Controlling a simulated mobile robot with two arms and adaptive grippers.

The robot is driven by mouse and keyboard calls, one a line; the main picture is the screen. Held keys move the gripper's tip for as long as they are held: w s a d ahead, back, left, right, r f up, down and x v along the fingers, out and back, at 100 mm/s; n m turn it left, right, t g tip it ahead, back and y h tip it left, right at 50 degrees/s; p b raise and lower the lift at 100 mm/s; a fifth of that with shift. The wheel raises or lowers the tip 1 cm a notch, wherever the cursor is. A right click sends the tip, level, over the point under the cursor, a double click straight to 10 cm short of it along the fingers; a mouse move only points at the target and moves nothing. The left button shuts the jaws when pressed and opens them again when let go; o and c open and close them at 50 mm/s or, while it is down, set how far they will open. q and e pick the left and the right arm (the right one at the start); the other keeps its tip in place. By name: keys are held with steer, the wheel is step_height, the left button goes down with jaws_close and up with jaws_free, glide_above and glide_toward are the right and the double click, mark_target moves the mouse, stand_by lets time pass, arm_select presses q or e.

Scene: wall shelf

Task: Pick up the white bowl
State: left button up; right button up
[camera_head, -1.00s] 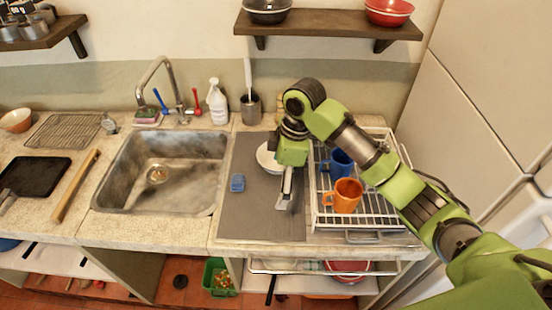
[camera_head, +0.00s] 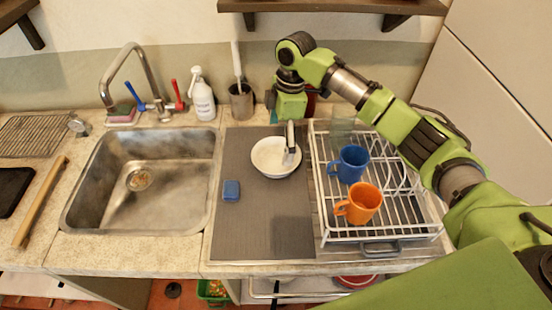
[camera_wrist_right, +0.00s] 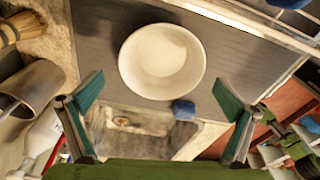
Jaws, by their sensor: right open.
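The white bowl (camera_head: 268,160) stands upright and looks empty on the grey mat (camera_head: 240,222), left of the dish rack. It also shows in the right wrist view (camera_wrist_right: 162,62), beyond the fingers and near the middle. My right gripper (camera_head: 290,150) is at the bowl's right rear side in the head view, with a finger overlapping the bowl's rim. In the right wrist view my right gripper (camera_wrist_right: 160,115) is open, its two teal fingers wide apart with nothing between them. Whether a finger touches the bowl I cannot tell. My left gripper is not in view.
The dish rack (camera_head: 330,236) on the right holds a blue mug (camera_head: 350,164) and an orange mug (camera_head: 359,204). A blue sponge (camera_head: 231,190) lies left of the bowl. A utensil holder (camera_head: 241,102) and a white bottle (camera_head: 202,97) stand behind. The mat's front is clear.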

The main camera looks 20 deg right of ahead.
mark_target(274, 165)
steer(key=shift+s+a+f+p, duration=0.15)
steer(key=shift+f+p, duration=0.15)
steer(key=shift+f, duration=0.2)
steer(key=f, duration=0.1)
steer(key=f+p, duration=0.1)
steer(key=f, duration=0.2)
steer(key=shift+a+f, duration=0.3)
steer(key=shift+a, duration=0.1)
steer(key=shift+r, duration=0.1)
steer(key=c, duration=1.1)
